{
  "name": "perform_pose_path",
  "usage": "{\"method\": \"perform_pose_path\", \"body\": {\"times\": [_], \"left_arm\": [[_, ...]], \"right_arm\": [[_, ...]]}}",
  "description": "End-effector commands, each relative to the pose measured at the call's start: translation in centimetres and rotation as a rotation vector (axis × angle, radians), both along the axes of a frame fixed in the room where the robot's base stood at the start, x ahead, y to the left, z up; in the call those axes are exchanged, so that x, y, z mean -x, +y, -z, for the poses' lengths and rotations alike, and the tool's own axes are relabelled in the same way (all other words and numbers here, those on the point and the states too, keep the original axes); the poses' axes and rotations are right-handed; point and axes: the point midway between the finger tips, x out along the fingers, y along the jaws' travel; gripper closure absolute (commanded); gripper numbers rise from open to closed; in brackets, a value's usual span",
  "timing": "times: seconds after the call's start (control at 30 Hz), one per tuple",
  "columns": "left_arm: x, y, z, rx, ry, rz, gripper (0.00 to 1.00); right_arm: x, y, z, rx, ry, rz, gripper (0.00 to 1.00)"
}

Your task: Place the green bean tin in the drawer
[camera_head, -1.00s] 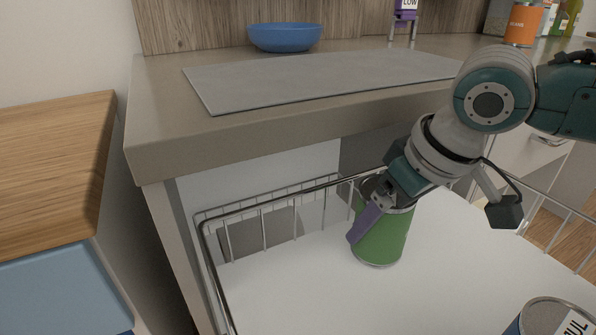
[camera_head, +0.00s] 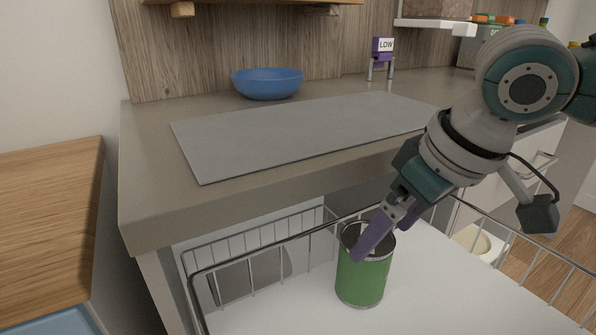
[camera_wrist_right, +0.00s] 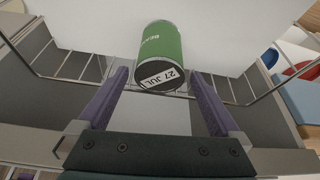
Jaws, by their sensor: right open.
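The green bean tin (camera_head: 363,278) stands upright on the white floor of the pulled-out wire-sided drawer (camera_head: 440,285), near its left end. In the right wrist view the tin (camera_wrist_right: 160,52) shows a dark lid with a "27 JUL" label. My right gripper (camera_head: 391,229) is just above the tin, its purple fingers spread apart. One finger covers part of the tin's rim in the head view. In the right wrist view the tin lies ahead of the open fingers (camera_wrist_right: 158,88), with nothing held. My left gripper is out of view.
The counter (camera_head: 150,220) overhangs the back of the drawer. On it are a grey mat (camera_head: 290,130), a blue bowl (camera_head: 267,84) and a purple "LOW" sign (camera_head: 383,46). The drawer's wire rail (camera_head: 285,250) runs behind the tin. A wooden worktop (camera_head: 50,220) is at left.

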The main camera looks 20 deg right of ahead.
Motion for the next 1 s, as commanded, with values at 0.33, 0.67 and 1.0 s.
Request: {"method": "perform_pose_path", "body": {"times": [0.33,0.67,1.0], "left_arm": [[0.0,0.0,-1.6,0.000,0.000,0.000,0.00],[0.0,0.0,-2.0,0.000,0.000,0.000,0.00],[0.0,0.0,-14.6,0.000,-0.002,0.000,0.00]], "right_arm": [[1.5,-0.2,-3.5,-0.001,0.001,0.001,0.00],[1.6,0.1,-3.9,-0.004,0.002,-0.008,0.00],[6.8,8.7,-12.7,-0.059,-0.030,-0.195,0.00]]}}
